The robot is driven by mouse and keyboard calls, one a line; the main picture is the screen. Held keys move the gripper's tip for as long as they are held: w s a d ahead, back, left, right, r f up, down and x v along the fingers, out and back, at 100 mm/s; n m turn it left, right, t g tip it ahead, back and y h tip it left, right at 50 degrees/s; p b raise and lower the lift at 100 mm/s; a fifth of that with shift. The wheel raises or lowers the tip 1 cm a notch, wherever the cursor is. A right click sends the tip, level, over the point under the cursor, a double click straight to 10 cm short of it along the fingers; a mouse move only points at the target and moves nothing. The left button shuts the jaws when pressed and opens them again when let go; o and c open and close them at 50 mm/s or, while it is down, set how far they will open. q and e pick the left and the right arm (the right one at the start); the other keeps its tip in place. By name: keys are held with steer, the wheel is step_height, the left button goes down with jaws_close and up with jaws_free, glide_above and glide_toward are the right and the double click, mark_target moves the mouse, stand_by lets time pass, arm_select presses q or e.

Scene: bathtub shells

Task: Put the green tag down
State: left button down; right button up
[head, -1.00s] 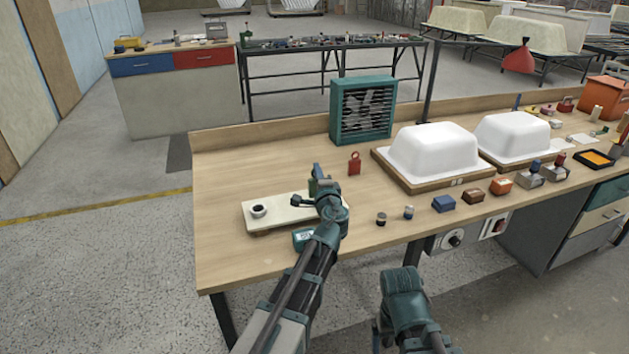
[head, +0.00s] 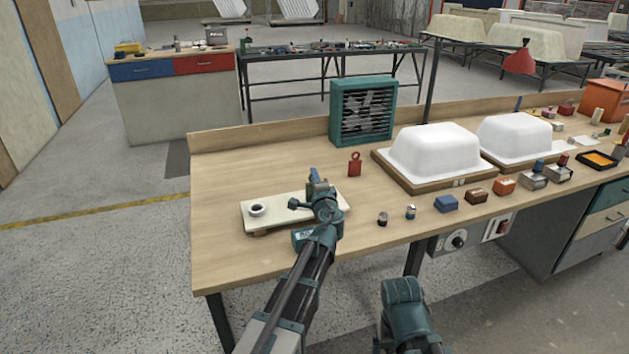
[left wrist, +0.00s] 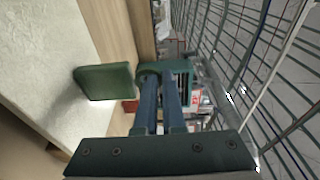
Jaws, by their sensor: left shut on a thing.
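My left gripper (head: 315,178) is above the right part of a pale board (head: 278,209) on the workbench. In the left wrist view its two dark blue fingers (left wrist: 160,75) are shut on the green tag (left wrist: 103,83), at its ring end. The tag's block points away from the fingers toward the board's pale surface (left wrist: 45,55). Whether it touches the board I cannot tell. In the head view the gripper and wrist hide most or all of the tag. My right arm shows at the bottom, but its gripper does not show.
A red tag (head: 354,164) stands just right of the board, with a teal fan box (head: 362,110) behind. Two small cylinders (head: 383,219) stand to the right. The bench's left end is clear.

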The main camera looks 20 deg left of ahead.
arm_select(q)
steer(key=shift+f, duration=0.15)
steer(key=c, duration=1)
jaws_free()
steer(key=v, duration=1.2)
steer(key=shift+d+r, duration=0.1)
steer(key=shift+r, duration=0.15)
